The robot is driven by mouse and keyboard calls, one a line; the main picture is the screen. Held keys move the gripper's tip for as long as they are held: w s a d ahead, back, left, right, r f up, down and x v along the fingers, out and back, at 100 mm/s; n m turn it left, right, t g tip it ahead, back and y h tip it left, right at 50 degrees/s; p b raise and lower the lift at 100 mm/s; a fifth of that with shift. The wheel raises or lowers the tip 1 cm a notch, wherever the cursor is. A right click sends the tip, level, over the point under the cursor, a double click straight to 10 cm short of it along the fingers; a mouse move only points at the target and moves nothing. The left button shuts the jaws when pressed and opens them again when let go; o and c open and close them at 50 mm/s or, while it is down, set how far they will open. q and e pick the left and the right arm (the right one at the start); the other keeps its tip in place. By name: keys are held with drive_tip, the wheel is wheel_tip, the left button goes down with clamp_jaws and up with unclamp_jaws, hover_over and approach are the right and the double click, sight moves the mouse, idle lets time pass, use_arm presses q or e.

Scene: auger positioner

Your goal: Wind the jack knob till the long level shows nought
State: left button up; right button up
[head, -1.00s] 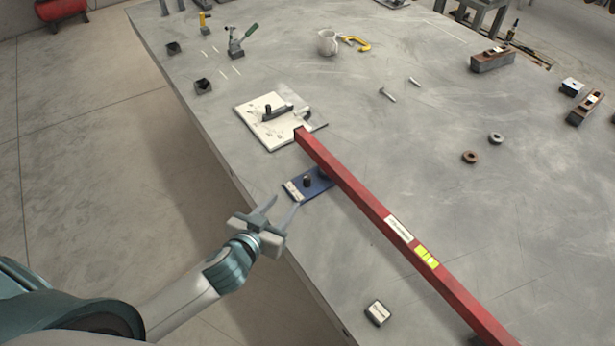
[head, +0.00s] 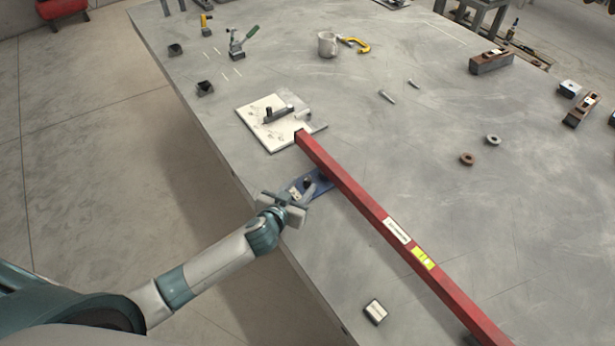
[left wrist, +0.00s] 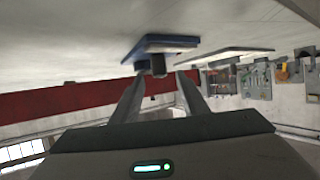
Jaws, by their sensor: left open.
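The long red level (head: 365,205) lies diagonally across the bench, with a yellow-green vial (head: 424,258) on it; the bubble is too small to read. A blue jack plate (head: 321,188) sits under the level's left side, bearing a dark upright knob (head: 307,182). My left gripper (head: 306,189) is open at the knob, its fingers partly covering the plate. In the left wrist view, which looks upside down, the knob (left wrist: 158,66) stands between and just beyond the open fingertips (left wrist: 162,76); I cannot tell whether they touch it. My right gripper is not in view.
A pale plate (head: 262,132) with a dark handle lies near the level's far end. A small white-faced block (head: 375,312) rests near the front edge. A mug (head: 327,44), a yellow clamp (head: 356,45) and two rings are further off.

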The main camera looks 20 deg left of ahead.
sight(305, 182)
use_arm(q)
drive_tip(key=shift+p+x, duration=0.35)
drive_tip(key=shift+x, duration=2.35)
clamp_jaws()
